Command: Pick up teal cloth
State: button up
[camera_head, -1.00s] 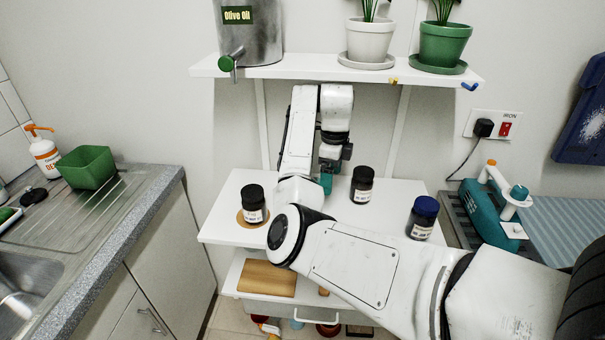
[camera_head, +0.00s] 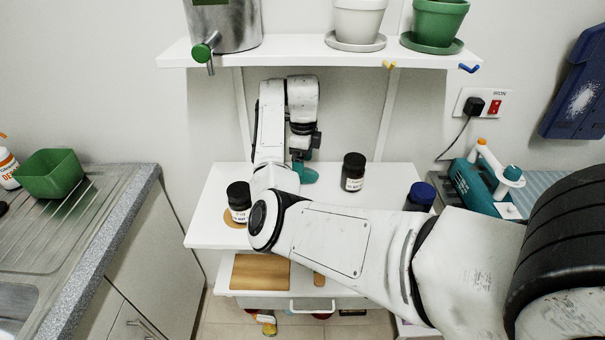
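The teal cloth (camera_head: 306,174) shows as a small teal patch just under my gripper (camera_head: 302,160), over the white table (camera_head: 400,180). My arm and wrist hide part of it. My gripper points down at the cloth and meets its upper edge in the picture. The fingertips are too small and too covered to tell whether they are shut on it.
Black-capped jars stand left (camera_head: 238,202) and right (camera_head: 353,172) of my gripper; a blue-capped jar (camera_head: 420,196) is farther right. A white shelf (camera_head: 290,55) with pots hangs above. A wooden board (camera_head: 260,272) lies on the lower level.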

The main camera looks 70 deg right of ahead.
jog(key=shift+f, duration=1.65)
jog(key=c, duration=1.1)
jog(key=shift+a+r, duration=0.1)
jog(key=shift+r, duration=0.05)
jog(key=shift+a+r, duration=0.1)
jog(key=shift+r, duration=0.1)
notch_tip(320, 180, up, 7)
jog(key=shift+f+b, duration=0.2)
jog(key=shift+b, duration=0.6)
jog(key=s+a, duration=0.2)
jog(key=a, duration=0.4)
jog(key=s+a, duration=0.3)
jog(key=a, duration=0.3)
jog(key=s+a, duration=0.2)
jog(key=a, duration=0.4)
jog(key=shift+s+a+f, duration=0.1)
jog(key=shift+s, duration=0.2)
